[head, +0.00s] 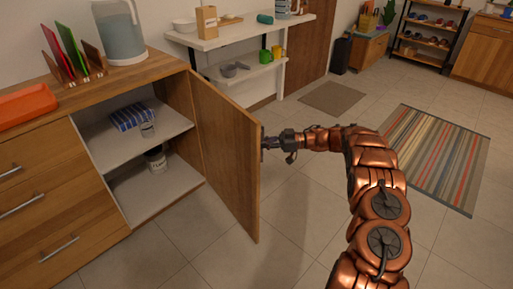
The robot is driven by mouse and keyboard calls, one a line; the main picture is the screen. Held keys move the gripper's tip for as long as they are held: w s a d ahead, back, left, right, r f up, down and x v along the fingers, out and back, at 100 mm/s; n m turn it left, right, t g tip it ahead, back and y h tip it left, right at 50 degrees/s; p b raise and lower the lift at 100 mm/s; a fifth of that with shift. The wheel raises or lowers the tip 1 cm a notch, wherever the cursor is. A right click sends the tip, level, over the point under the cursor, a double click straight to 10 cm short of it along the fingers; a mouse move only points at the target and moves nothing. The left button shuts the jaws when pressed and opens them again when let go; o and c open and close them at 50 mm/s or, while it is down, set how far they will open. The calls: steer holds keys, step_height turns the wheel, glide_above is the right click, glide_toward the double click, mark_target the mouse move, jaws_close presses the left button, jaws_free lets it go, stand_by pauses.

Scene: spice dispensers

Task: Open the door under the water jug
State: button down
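The water jug (120,32) is grey-blue and see-through and stands on the wooden cabinet top. Below it the cabinet door (222,145) stands wide open, swung out to the right of its opening. The open compartment shows a white shelf (104,143) with a blue-striped box (131,115) and a glass (147,129). A jar (155,160) stands on the compartment floor. My gripper (268,141) is at the outer face of the door near its free edge. The door's handle is not clearly visible, and I cannot tell whether the fingers are closed on it.
Drawers with metal handles (50,205) are left of the compartment. A white shelf unit (230,40) with cups stands behind the door. A striped rug (436,155) and grey mat (333,98) lie on the tiled floor. The floor in front of the compartment is clear.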

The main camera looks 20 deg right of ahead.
steer(key=shift+w+d+f, duration=0.1)
steer(key=shift+w+d, duration=0.15)
steer(key=shift+d, duration=0.8)
steer(key=shift+w+d+f, duration=0.1)
steer(key=shift+w+d, duration=0.15)
steer(key=shift+d, duration=0.75)
steer(key=shift+d, duration=0.1)
steer(key=c, duration=1.4)
jaws_free()
steer(key=shift+s+d+r, duration=0.1)
steer(key=shift+r, duration=0.05)
steer(key=shift+o, duration=1)
steer(key=shift+a, duration=0.25)
steer(key=shift+d, duration=0.15)
steer(key=v, duration=0.7)
